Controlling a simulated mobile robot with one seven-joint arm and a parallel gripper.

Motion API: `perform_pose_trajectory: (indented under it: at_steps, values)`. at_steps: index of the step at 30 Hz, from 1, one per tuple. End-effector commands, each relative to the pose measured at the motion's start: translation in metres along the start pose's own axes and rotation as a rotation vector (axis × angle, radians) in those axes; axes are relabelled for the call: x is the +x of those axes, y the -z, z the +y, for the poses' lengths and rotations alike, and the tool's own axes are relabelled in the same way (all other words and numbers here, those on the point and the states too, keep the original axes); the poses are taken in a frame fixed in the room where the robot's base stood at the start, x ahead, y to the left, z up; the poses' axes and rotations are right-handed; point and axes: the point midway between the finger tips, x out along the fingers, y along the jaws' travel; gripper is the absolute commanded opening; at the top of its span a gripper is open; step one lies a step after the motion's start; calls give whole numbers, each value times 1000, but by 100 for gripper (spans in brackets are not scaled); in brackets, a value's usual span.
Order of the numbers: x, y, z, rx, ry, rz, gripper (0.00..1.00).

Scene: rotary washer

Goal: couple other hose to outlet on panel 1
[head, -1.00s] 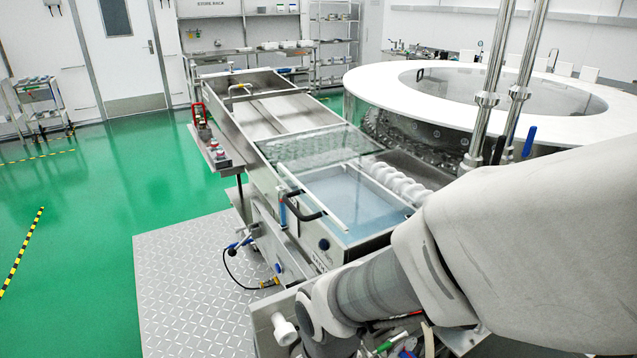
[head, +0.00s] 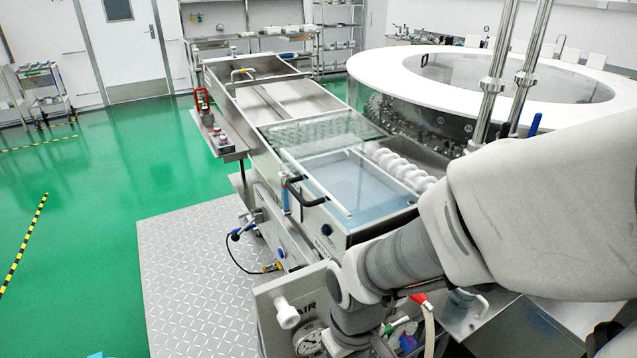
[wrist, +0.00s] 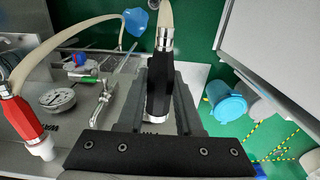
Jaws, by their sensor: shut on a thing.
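In the wrist view my gripper (wrist: 163,72) is shut on a black hose coupling (wrist: 160,92) with a silver collar and a cream hose running up out of view. A red hose coupling (wrist: 22,120) with a cream hose sits at the left on a white fitting (wrist: 42,150). The panel (wrist: 85,125) carries a round gauge (wrist: 57,99) and a metal tap-like handle (wrist: 103,100). In the head view a panel marked AIR (head: 272,312) shows a white fitting (head: 287,312) and a gauge (head: 309,339). My gripper is out of sight there, and I cannot tell which fitting is the outlet.
A steel washer trough (head: 345,190) with a glass cover stands behind the panel. A blue bucket-like container (wrist: 226,101) and white cylinders are at the right of the wrist view. Green floor (head: 90,230) is open at the left, beside a metal tread plate (head: 190,260).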

Motion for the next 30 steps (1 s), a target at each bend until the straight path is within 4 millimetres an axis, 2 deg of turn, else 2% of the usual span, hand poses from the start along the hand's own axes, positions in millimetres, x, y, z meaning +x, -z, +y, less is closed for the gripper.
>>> perform_pose_trajectory:
  at_steps: [18, 30]
  values:
    - [0, 0, 36, 2, 0, 1, 0]
    - [0, 0, 38, 0, 0, 0, 0]
